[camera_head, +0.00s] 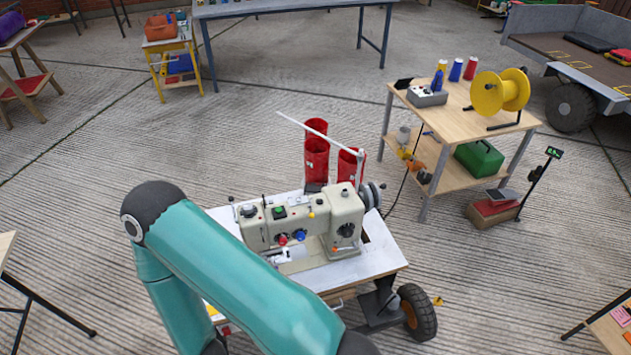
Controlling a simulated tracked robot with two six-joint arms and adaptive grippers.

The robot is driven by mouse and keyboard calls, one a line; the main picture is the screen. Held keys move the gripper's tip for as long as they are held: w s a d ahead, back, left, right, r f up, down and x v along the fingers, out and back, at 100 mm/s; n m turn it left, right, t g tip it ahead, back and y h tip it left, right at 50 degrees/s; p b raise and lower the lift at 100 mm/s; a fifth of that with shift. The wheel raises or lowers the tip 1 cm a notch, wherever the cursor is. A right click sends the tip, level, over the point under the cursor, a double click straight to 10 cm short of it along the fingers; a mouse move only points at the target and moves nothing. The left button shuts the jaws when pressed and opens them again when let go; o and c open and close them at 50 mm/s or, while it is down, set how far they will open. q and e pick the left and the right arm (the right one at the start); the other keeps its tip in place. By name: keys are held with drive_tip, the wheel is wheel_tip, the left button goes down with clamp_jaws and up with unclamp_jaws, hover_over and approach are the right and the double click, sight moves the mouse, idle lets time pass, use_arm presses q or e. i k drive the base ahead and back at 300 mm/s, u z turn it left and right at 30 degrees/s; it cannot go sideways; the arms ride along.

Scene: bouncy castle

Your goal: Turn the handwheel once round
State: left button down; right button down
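A cream sewing machine (345,212) stands on a small white-topped wheeled table (375,262) in the middle of the camera_head view. The handwheel (373,195) is a dark and silvery round part at the machine's right end, partly hidden by the machine's body. One of my teal arms crosses the lower left, bent at a dark elbow, and covers the table's near left part. No gripper shows, and nothing of mine that I can see touches the handwheel.
Red cylindrical holders (317,158) stand behind the machine, with a thin pale rod above them. A wooden bench (455,115) with a yellow reel (499,92) stands at the back right. A floor scale (492,211) sits right of the machine. Open concrete floor lies between.

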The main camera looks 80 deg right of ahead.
sight(365, 193)
drive_tip(key=u, duration=0.25)
drive_tip(key=k, duration=2.5)
drive_tip(key=z, duration=0.15)
drive_tip(key=i, duration=0.1)
drive_tip(key=z, duration=1.75)
drive_tip(key=i, duration=0.9)
drive_tip(key=u, duration=0.2)
